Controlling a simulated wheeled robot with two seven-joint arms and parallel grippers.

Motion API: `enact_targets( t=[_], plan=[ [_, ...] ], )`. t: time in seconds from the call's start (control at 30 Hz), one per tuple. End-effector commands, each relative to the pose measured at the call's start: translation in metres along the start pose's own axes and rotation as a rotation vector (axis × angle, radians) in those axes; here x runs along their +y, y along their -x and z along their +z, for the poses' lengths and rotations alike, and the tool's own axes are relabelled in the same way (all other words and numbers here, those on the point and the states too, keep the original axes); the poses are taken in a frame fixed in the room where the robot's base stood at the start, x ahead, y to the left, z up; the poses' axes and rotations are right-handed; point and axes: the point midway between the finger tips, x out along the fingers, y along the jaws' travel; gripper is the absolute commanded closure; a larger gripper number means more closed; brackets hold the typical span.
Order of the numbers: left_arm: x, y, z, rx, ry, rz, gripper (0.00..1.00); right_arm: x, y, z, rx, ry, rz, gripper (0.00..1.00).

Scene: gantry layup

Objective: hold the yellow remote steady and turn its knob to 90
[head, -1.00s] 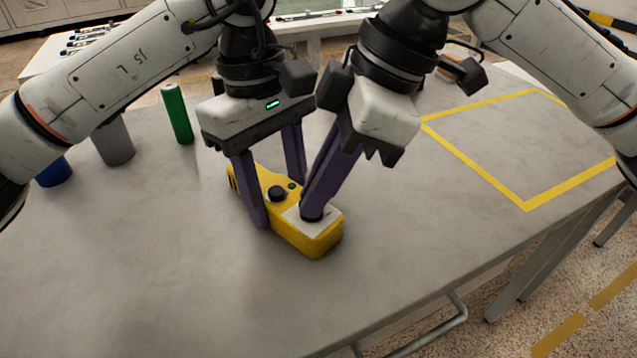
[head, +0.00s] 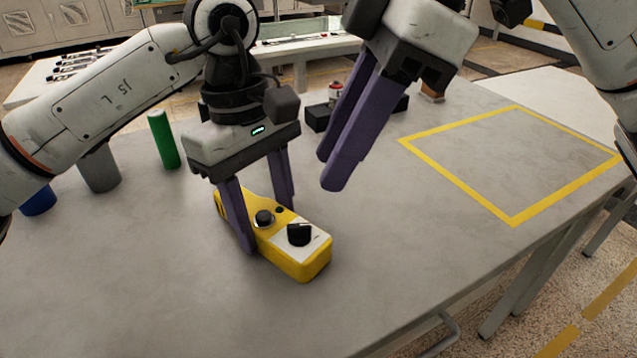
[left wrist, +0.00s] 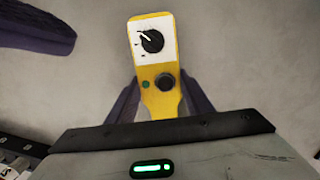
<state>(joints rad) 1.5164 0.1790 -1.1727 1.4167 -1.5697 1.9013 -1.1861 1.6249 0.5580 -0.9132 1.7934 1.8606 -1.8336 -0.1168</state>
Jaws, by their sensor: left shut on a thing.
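The yellow remote (head: 308,266) lies on the grey table, with a white panel at its near end carrying a black knob (head: 299,233). In the left wrist view the knob (left wrist: 152,41) has a white pointer line aimed up and left; I cannot read a number. My left gripper (head: 266,228) is shut on the remote's narrower part, a finger on each side. My right gripper (head: 331,172) is in the air above and right of the remote, apart from the knob. Its fingers appear side by side, and the gap between them is unclear.
A green cylinder (head: 163,139), a grey cylinder (head: 99,168) and a blue one (head: 38,201) stand at the left. A yellow taped outline (head: 457,186) marks an empty area at right. A dark block (head: 317,118) stands behind. The table's front is clear.

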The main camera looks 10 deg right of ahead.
Motion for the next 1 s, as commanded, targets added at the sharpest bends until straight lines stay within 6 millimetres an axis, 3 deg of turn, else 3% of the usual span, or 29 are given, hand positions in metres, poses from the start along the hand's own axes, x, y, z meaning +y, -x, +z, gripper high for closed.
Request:
enact_targets(
  t=[0.2,0.63,0.67,0.77,1.0],
  plan=[
    [0.0,-0.001,0.0,0.001,0.0,-0.002,0.85,0.0,0.025,0.0,0.0,0.002,0.0,0.73],
    [0.0,-0.001,0.0,0.001,-0.001,-0.003,0.85,-0.001,0.029,0.0,0.0,0.002,-0.001,0.73],
    [0.0,-0.001,0.0,0.001,-0.001,-0.003,0.5,-0.001,0.029,0.0,0.0,0.002,-0.001,0.73],
    [0.0,-0.001,0.0,0.0,-0.001,-0.002,0.33,-0.001,0.029,0.0,0.0,0.002,-0.001,0.73],
    [0.0,0.0,0.0,0.0,-0.001,-0.001,0.32,0.0,0.029,0.0,0.0,0.001,-0.001,0.73]
  ],
)
